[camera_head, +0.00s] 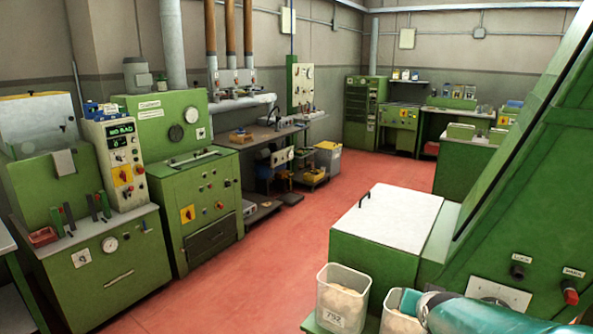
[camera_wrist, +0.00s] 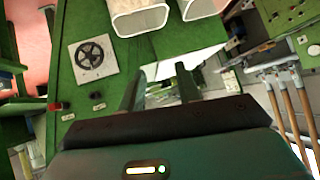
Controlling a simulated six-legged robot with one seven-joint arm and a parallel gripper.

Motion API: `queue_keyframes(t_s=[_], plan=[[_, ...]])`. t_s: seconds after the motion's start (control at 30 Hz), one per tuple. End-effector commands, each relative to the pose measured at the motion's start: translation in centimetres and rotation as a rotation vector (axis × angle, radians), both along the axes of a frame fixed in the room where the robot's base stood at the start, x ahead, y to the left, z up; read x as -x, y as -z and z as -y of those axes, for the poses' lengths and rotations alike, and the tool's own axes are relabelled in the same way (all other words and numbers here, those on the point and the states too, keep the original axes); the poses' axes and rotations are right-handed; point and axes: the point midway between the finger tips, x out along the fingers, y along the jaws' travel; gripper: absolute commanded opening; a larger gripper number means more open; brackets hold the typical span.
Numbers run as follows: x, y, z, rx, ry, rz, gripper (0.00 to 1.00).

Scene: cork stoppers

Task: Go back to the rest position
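My gripper (camera_wrist: 160,90) shows in the wrist view with its two dark fingers apart. Nothing shows between them except the background beyond. In the head view my teal arm (camera_head: 480,313) reaches in at the bottom right, over part of a clear tub. That right tub (camera_head: 388,318) holds pale round pieces, likely corks. A left tub (camera_head: 343,297), labelled 792, stands beside it with similar tan pieces inside. Two pale tubs show at the top of the wrist view, one at left (camera_wrist: 140,18) and one at right (camera_wrist: 200,8), beyond the fingertips and apart from them.
A green machine (camera_head: 535,190) with knobs rises at the right, next to a white-topped green cabinet (camera_head: 388,217). Green machines (camera_head: 120,270) and a workbench (camera_head: 280,132) line the left wall. The red floor (camera_head: 265,265) between them is clear.

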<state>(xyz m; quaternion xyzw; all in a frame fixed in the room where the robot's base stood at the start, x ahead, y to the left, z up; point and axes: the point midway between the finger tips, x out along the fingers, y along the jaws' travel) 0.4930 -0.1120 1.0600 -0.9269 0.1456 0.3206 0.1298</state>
Motion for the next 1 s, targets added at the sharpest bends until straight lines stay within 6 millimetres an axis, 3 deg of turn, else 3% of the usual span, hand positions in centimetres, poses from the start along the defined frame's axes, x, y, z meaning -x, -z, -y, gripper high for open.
queue_keyframes(t_s=[0.1, 0.3, 0.53, 0.7, 1.0], plan=[[3.5, -2.1, -3.2, 0.024, -0.075, -0.079, 0.34], [10.5, -4.1, -7.5, 0.052, -0.203, -0.221, 0.34], [18.2, -5.0, -10.6, 0.071, -0.344, -0.36, 0.34], [20.6, -5.0, -11.2, 0.075, -0.388, -0.405, 0.34], [20.7, -5.0, -11.2, 0.074, -0.389, -0.409, 0.34]])
